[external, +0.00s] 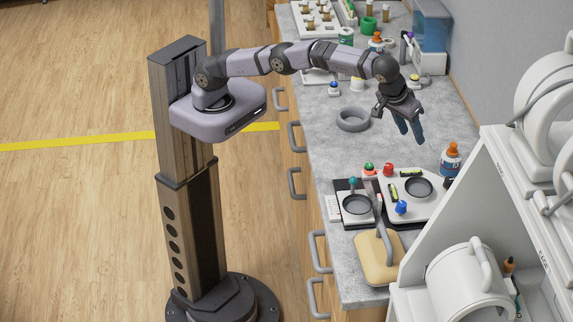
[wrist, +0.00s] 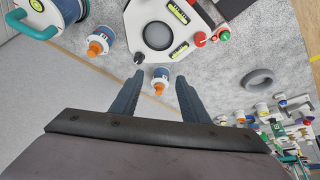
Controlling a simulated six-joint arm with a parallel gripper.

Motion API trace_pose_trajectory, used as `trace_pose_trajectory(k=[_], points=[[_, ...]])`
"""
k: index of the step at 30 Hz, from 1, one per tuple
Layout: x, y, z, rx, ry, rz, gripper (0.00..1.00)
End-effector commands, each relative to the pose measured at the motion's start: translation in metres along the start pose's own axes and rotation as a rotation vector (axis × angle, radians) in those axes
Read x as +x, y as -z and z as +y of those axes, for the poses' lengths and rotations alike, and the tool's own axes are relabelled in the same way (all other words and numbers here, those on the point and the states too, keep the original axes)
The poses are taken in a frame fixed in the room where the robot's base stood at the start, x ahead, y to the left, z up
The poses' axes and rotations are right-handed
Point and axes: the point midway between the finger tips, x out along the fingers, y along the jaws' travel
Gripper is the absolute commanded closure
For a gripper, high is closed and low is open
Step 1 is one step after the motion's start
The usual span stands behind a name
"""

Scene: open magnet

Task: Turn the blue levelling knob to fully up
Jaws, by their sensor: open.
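The blue levelling knob (external: 401,207) stands at the front of a pale levelling plate (external: 425,207) in the external view. The plate bears a dark round dish (external: 418,187), a yellow-green level vial (external: 392,191) and a red knob (external: 388,169). My gripper (external: 412,138) is open and empty, above and behind the plate, well apart from the blue knob. In the wrist view my gripper (wrist: 160,75) points past an orange-capped bottle (wrist: 159,80), with the plate (wrist: 140,22) beyond. I cannot make out the blue knob in the wrist view. The knob's exact setting is too small to read.
A second dish (external: 357,204) sits on a dark base left of the plate. A tan block with a grey handle (external: 377,257) stands in front. An orange-capped bottle (external: 450,160) and a white magnet frame (external: 480,180) are at the right. A grey ring (external: 352,119) lies behind.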

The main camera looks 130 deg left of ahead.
Motion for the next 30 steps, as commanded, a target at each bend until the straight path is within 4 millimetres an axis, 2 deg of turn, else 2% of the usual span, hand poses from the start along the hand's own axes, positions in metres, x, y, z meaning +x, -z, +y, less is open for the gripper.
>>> trace_pose_trajectory(k=[1, 5, 8, 12, 15, 18, 24, 30], points=[[-0.001, 0.005, -0.011, -0.014, 0.008, -0.030, 0.59], [0.007, -0.005, -0.026, 0.031, -0.011, -0.128, 0.59], [0.018, -0.027, -0.031, 0.163, -0.059, -0.209, 0.59], [0.040, -0.074, -0.030, 0.435, -0.170, -0.306, 0.59], [0.058, -0.102, -0.028, 0.623, -0.253, -0.336, 0.59], [0.068, -0.117, -0.020, 0.796, -0.347, -0.320, 0.59], [0.065, -0.113, 0.010, 1.095, -0.505, -0.180, 0.59], [0.065, -0.108, 0.018, 1.295, -0.548, -0.087, 0.59]])
